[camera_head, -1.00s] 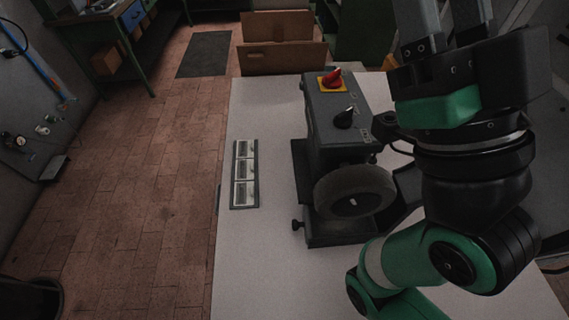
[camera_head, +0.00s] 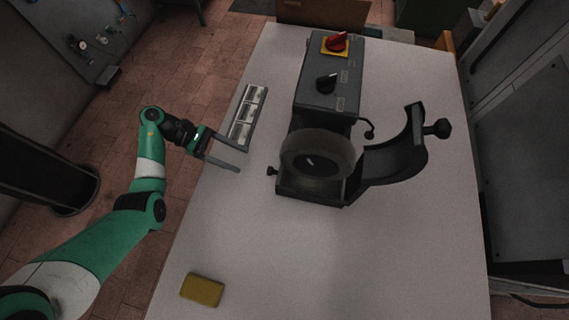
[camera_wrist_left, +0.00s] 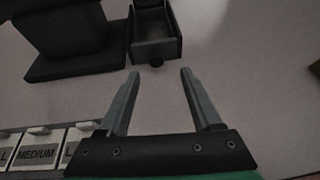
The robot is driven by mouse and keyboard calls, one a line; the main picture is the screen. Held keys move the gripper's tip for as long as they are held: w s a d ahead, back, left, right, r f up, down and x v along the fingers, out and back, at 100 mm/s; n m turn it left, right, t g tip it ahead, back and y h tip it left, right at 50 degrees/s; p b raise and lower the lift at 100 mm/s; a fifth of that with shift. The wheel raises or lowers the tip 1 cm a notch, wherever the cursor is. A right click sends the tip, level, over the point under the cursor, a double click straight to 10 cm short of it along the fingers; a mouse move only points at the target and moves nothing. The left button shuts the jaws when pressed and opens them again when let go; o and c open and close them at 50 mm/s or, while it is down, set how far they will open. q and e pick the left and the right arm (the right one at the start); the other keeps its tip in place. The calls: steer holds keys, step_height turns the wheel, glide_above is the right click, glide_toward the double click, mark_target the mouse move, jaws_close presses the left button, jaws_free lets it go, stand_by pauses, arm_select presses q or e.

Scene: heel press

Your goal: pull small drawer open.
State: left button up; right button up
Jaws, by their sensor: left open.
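I cannot tell how far the drawer is pulled out. My left gripper (camera_head: 242,160) is open and empty, left of the knob and apart from it. My right gripper is out of view.
A labelled three-part tray (camera_head: 236,132) lies behind the left gripper, near the table's left edge. A yellow block (camera_head: 202,290) lies at the front left. A curved black arm (camera_head: 400,160) juts from the machine's right side.

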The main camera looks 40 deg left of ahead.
arm_select(q)
steer(key=shift+s+a+r+n+t, duration=0.1)
steer(key=shift+s+a+n+t, duration=0.1)
steer(key=shift+s+a, duration=0.3)
steer(key=shift+s+a+n+t, duration=0.15)
steer(key=shift+a+n+t, duration=0.05)
steer(key=shift+a, duration=0.5)
steer(key=b+x, duration=0.4)
steer(key=shift+a+f, duration=0.15)
steer(key=shift+f, duration=0.1)
steer(key=shift+w+d+p, duration=0.35)
steer(key=shift+d+p, duration=0.1)
steer(key=shift+d, duration=0.4)
steer(key=x, duration=0.6)
steer(key=shift+w+f, duration=0.1)
steer(key=shift+w, duration=0.1)
steer(key=shift+c, duration=0.3)
jaws_close()
